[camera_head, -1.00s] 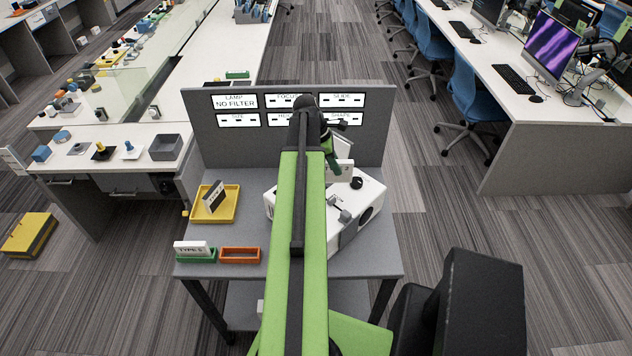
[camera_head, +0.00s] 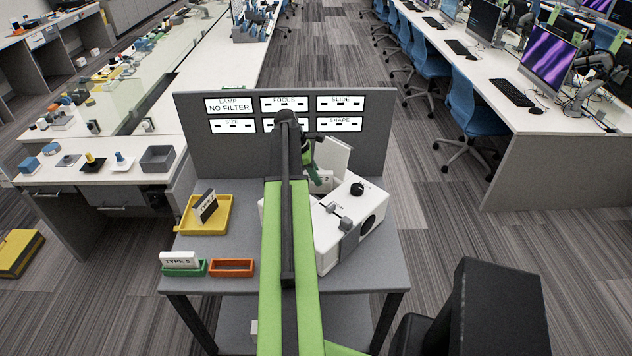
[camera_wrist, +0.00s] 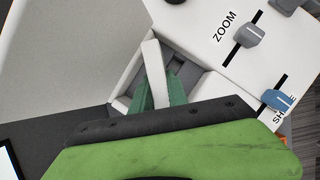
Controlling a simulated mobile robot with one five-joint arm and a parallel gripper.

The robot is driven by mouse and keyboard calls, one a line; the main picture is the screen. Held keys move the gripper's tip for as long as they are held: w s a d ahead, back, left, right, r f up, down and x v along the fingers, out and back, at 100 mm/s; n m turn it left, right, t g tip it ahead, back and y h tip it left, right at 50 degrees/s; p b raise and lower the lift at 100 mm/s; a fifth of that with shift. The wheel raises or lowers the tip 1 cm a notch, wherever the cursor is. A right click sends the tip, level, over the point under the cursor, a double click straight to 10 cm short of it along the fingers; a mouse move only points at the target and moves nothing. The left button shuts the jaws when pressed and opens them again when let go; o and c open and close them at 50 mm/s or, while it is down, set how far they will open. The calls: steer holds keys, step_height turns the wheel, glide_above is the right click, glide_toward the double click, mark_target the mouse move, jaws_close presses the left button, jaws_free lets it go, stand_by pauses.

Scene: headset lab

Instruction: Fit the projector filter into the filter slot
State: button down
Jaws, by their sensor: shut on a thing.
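The white projector (camera_head: 335,245) stands on the grey table, its pale lid (camera_head: 333,158) raised. My gripper (camera_head: 309,160) is over the projector's back left part, shut on the projector filter (camera_head: 320,182), a white card with a partly hidden label ending in 3. In the wrist view, the green fingers (camera_wrist: 160,92) hold the filter (camera_wrist: 153,72) upright, edge-on, over a grey recess (camera_wrist: 186,78) in the projector's top. The filter slot is not clearly visible. I cannot tell whether the filter's lower edge is inside it; fingers and my arm hide that part.
A yellow tray (camera_head: 188,229) holds another filter (camera_head: 205,206). A green holder (camera_head: 184,271) holds a TYPE 5 card (camera_head: 178,260); the orange holder (camera_head: 231,268) beside it looks empty. The grey panel (camera_head: 380,150) behind reads LAMP NO FILTER. The raised lid is close to my gripper.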

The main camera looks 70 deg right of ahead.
steer(key=shift+f, duration=0.1)
steer(key=c, duration=1.3)
jaws_free()
steer(key=shift+r+p, duration=0.3)
steer(key=shift+r, duration=0.2)
steer(key=p+v, duration=1)
steer(key=v, duration=0.1)
steer(key=shift+w+a+r+p, duration=0.1)
steer(key=shift+w+r+p, duration=0.15)
steer(key=shift+p, duration=0.1)
steer(key=shift+f, duration=0.1)
